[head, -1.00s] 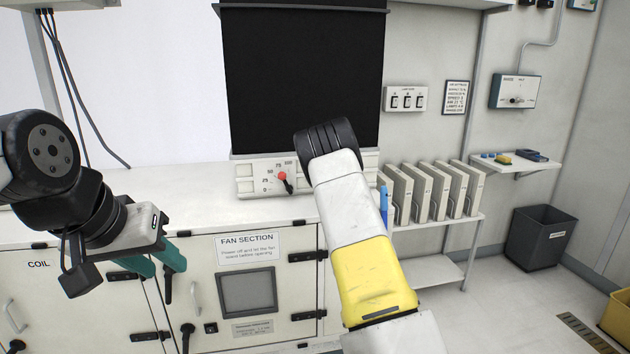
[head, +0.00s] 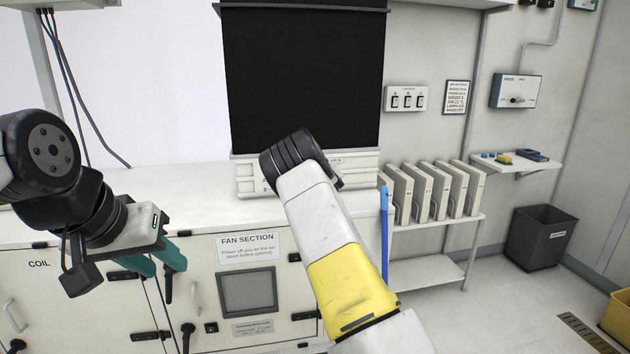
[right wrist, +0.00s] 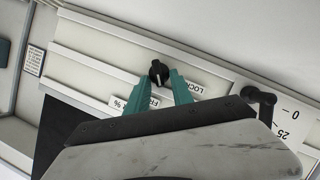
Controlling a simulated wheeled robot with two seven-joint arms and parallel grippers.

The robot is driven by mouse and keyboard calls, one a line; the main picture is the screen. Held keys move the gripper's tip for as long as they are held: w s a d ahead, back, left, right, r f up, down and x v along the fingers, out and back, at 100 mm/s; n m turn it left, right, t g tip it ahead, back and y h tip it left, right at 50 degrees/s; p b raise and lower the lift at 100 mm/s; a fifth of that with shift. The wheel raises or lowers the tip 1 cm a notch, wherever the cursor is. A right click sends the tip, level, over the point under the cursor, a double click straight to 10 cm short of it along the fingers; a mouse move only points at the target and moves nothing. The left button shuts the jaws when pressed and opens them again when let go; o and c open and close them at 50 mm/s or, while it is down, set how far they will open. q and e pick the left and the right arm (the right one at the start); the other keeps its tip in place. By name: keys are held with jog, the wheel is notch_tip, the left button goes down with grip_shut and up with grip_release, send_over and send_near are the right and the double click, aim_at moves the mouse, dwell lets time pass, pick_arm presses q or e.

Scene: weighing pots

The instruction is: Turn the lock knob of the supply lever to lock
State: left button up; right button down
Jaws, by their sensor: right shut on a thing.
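The teal fingers of my right gripper (right wrist: 160,80) are shut on the knob, one on each side. The black supply lever (right wrist: 260,96) stands to the right, beside a scale plate (right wrist: 288,122) marked 0 and 25. In the head view my right arm hides this gripper, the knob and the lever. My left gripper (head: 159,260) hangs open and empty before the cabinet front.
The white cabinet (head: 215,215) with its FAN SECTION door lies below the control panel (head: 246,180). A black screen (head: 300,80) rises behind. White binders (head: 430,190) stand on a shelf to the right. The bench top left of the panel is clear.

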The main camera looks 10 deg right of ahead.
jog(key=n, duration=0.1)
jog(key=n+h, duration=0.1)
jog(key=a+n+t+h, duration=0.1)
jog(key=n, duration=0.1)
jog(key=shift+f, duration=0.4)
jog(key=n+t+h, duration=0.1)
jog(key=n, duration=0.2)
jog(key=shift+f, duration=0.15)
jog(key=shift+d+n+t, duration=0.1)
jog(key=shift+n+t, duration=0.2)
jog(key=shift+n, duration=0.1)
jog(key=c, duration=1.5)
grip_release()
jog(key=shift+w+d+f, duration=0.1)
